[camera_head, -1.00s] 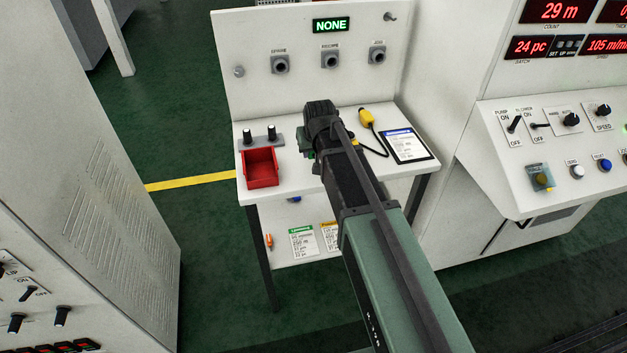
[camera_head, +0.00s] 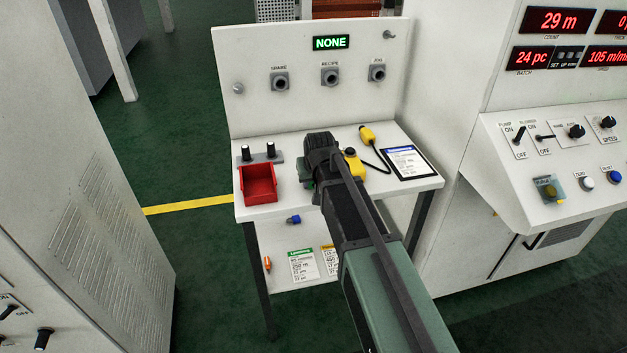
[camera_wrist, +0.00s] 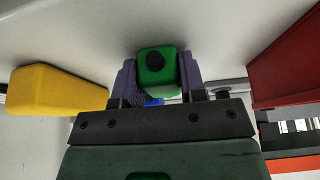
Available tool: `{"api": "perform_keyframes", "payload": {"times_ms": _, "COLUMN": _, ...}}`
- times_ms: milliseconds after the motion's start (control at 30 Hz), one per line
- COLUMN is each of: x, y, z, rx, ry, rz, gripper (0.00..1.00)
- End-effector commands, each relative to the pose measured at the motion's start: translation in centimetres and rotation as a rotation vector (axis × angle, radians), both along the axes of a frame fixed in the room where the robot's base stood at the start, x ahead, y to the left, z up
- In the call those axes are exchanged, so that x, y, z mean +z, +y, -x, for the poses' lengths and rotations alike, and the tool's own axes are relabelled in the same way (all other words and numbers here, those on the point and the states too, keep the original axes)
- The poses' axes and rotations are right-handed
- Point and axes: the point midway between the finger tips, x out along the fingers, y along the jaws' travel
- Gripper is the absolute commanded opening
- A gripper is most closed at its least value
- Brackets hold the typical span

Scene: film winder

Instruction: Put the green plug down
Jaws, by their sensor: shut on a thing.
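The green plug (camera_wrist: 158,88) is between the two purple-grey fingers of my gripper (camera_wrist: 158,72) in the wrist view. It is a green block with rounded edges and a black round part on the face toward the camera. The fingers are shut on its two sides. In the head view my gripper (camera_head: 312,183) is over the white bench top (camera_head: 220,208), and my arm hides most of it. I cannot tell whether the plug touches the bench.
A red bin (camera_head: 260,186) stands to the left, also in the wrist view at right (camera_wrist: 290,70). A yellow block (camera_head: 353,164) is close on the right. A yellow plug (camera_head: 367,134) with a black cable and a clipboard (camera_head: 405,163) lie farther right. Sockets (camera_head: 330,76) line the back panel.

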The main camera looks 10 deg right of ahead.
Motion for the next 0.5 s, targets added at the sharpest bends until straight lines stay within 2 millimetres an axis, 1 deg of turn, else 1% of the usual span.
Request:
{"api": "perform_keyframes", "payload": {"times_ms": 33, "x": -0.8, "y": 0.0, "z": 0.5, "rx": 0.0, "ry": 0.017, "rz": 0.0, "gripper": 0.1}}
{"api": "perform_keyframes", "payload": {"times_ms": 133, "x": -0.8, "y": 0.0, "z": 0.6, "rx": 0.0, "ry": 0.018, "rz": 0.0, "gripper": 0.1}}
{"api": "perform_keyframes", "payload": {"times_ms": 167, "x": -0.9, "y": 0.0, "z": 0.6, "rx": 0.0, "ry": 0.018, "rz": 0.0, "gripper": 0.4}}
{"api": "perform_keyframes", "payload": {"times_ms": 267, "x": -0.9, "y": 0.0, "z": 0.7, "rx": 0.0, "ry": 0.018, "rz": 0.0, "gripper": 0.55}}
{"api": "perform_keyframes", "payload": {"times_ms": 300, "x": -1.0, "y": 0.0, "z": 0.7, "rx": 0.0, "ry": 0.017, "rz": 0.0, "gripper": 0.57}}
{"api": "perform_keyframes", "payload": {"times_ms": 400, "x": -0.7, "y": 0.0, "z": 0.7, "rx": 0.0, "ry": 0.017, "rz": 0.0, "gripper": 0.57}}
{"api": "perform_keyframes", "payload": {"times_ms": 500, "x": 0.5, "y": 0.0, "z": 0.8, "rx": 0.0, "ry": 0.018, "rz": 0.0, "gripper": 0.58}}
